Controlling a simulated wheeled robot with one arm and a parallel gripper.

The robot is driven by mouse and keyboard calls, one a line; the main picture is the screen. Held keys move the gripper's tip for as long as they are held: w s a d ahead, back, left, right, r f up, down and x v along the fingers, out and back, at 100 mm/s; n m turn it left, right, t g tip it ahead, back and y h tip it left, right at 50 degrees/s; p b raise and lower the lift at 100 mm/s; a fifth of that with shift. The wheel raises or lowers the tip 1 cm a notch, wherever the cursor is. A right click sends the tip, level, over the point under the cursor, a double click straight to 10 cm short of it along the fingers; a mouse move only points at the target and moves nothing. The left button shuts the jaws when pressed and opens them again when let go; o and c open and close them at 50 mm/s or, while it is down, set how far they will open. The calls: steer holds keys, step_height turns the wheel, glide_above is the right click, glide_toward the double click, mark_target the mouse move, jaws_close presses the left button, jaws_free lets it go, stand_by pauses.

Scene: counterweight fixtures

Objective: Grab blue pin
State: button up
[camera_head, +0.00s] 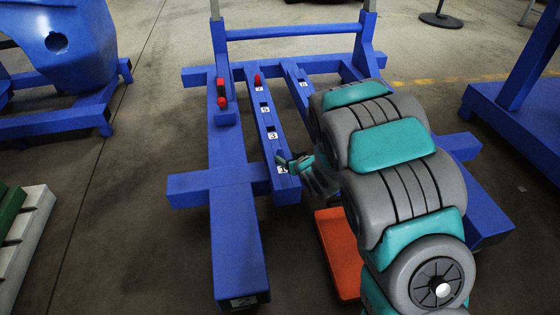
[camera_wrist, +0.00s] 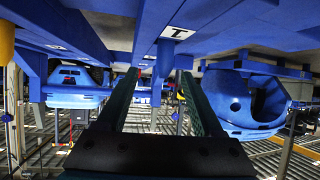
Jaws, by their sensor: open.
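The blue pin (camera_wrist: 164,62) shows in the wrist view, projecting from a blue beam beside a white label marked 1. That view appears upside down, so the pin hangs from the top of the picture. My gripper (camera_wrist: 164,82) is open, with one finger on each side of the pin in the picture; contact is not visible. In the head view my gripper (camera_head: 296,164) is at the near end of the middle blue beam (camera_head: 262,119), by the label 1 (camera_head: 282,169). The pin cannot be made out there.
A red piece (camera_head: 221,94) stands on the left beam, and a smaller red piece (camera_head: 258,80) is on the middle beam. An orange plate (camera_head: 336,245) lies beneath my arm. Other blue fixtures stand left (camera_head: 75,40) and right (camera_head: 515,125). Open floor lies at left.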

mark_target(282, 155)
steer(key=x, duration=0.3)
steer(key=b+x, duration=0.1)
steer(key=x, duration=0.2)
steer(key=shift+a+f, duration=0.3)
steer(key=shift+a, duration=0.15)
jaws_close()
stand_by(0.5)
